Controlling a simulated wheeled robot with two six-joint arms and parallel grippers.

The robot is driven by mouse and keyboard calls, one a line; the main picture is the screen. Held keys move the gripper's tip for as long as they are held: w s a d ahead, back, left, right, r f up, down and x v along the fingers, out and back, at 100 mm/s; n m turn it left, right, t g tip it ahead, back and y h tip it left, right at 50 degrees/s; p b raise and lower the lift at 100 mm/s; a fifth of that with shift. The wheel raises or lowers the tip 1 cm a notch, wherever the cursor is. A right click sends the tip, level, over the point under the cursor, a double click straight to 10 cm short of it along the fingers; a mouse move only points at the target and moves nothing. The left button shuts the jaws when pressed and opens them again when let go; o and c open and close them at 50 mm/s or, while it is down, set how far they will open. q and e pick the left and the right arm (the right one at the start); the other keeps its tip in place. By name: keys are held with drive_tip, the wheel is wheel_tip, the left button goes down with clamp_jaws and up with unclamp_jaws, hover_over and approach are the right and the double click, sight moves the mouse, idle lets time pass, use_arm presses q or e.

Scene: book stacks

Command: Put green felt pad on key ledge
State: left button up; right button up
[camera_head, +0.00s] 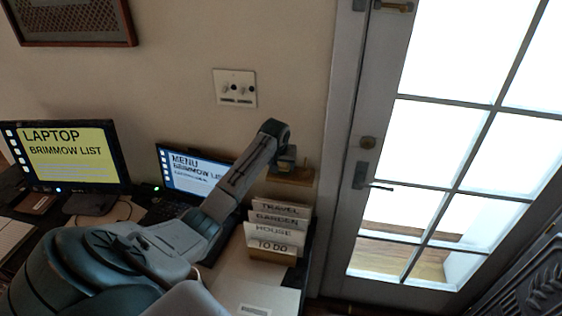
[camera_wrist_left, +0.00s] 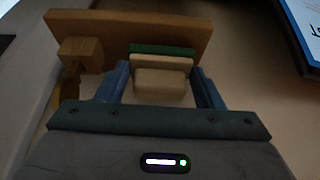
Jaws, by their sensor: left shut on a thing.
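The key ledge (camera_head: 303,178) is a small wooden shelf on the wall left of the door. In the left wrist view the ledge (camera_wrist_left: 205,30) is a brown board across the top. My left gripper (camera_head: 285,163) is at the ledge, its fingers pointing at it. In the left wrist view the blue fingers (camera_wrist_left: 160,88) are shut on the green felt pad (camera_wrist_left: 150,49), seen as a dark green layer with beige block-like parts nearer the gripper. The green layer looks close to the ledge; I cannot tell whether they touch. My right gripper is not in view.
A wooden block (camera_wrist_left: 80,52) sticks out at the ledge's left in the wrist view. Below the ledge, a card holder (camera_head: 272,254) with several labelled cards stands on the desk. Two screens stand left, the nearer being a laptop (camera_head: 190,170). A glazed door (camera_head: 370,150) is at right.

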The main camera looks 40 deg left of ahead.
use_arm(q)
drive_tip(key=shift+f, duration=0.4)
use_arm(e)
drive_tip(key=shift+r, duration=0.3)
use_arm(q)
drive_tip(key=shift+f, duration=0.1)
drive_tip(key=o, duration=0.9)
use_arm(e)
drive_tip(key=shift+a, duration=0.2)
use_arm(q)
drive_tip(key=shift+b+v, duration=1.95)
drive_tip(key=shift+v, duration=4.2)
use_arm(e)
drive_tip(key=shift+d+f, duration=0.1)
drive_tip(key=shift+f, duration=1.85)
use_arm(q)
drive_tip(key=shift+w, duration=0.1)
